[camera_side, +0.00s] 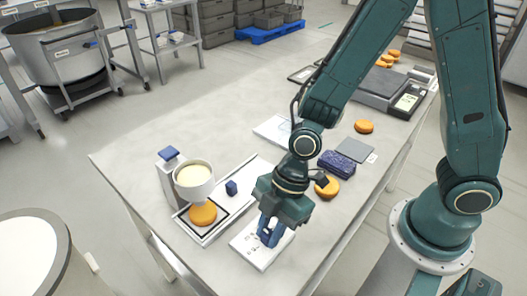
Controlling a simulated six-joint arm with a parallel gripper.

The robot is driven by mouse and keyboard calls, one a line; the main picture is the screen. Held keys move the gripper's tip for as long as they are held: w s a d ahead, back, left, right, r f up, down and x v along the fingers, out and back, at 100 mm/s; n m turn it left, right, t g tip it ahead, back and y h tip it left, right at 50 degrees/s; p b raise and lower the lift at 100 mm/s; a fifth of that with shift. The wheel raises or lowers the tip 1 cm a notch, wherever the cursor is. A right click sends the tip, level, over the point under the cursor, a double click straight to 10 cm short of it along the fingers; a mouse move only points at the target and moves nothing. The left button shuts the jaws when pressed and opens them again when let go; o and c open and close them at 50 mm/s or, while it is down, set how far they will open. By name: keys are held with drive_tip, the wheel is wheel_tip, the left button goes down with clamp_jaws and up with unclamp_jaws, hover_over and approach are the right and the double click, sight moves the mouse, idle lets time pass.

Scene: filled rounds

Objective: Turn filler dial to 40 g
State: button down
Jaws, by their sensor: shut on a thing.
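My gripper (269,238) points down over a white panel (248,249) near the table's front edge. Its fingers are shut on the filler dial, which they largely hide; its setting and the panel's markings cannot be read. The filler (171,181) stands to the left, with a round white hopper (194,184) of cream-coloured filling.
A small blue block (231,187) stands on the tray's long part. Behind my gripper are another orange round (327,187), a dark blue block (337,163) and a grey plate (355,150). A scale (408,100) stands at the far right. The table's left part is clear.

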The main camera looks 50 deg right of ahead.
sight(270, 233)
drive_tip(key=m+t, duration=0.1)
drive_tip(key=m, duration=0.1)
drive_tip(key=m+t, duration=0.1)
drive_tip(key=m, duration=0.2)
drive_tip(key=shift+s+m+h, duration=0.1)
drive_tip(key=shift+m+h, duration=0.2)
drive_tip(key=shift+h, duration=0.1)
idle(0.3)
drive_tip(key=c, duration=1.2)
unclamp_jaws()
drive_tip(key=shift+c, duration=0.2)
drive_tip(key=shift+r, duration=0.2)
wheel_tip(270, 233, up, 20)
drive_tip(key=shift+f, duration=0.15)
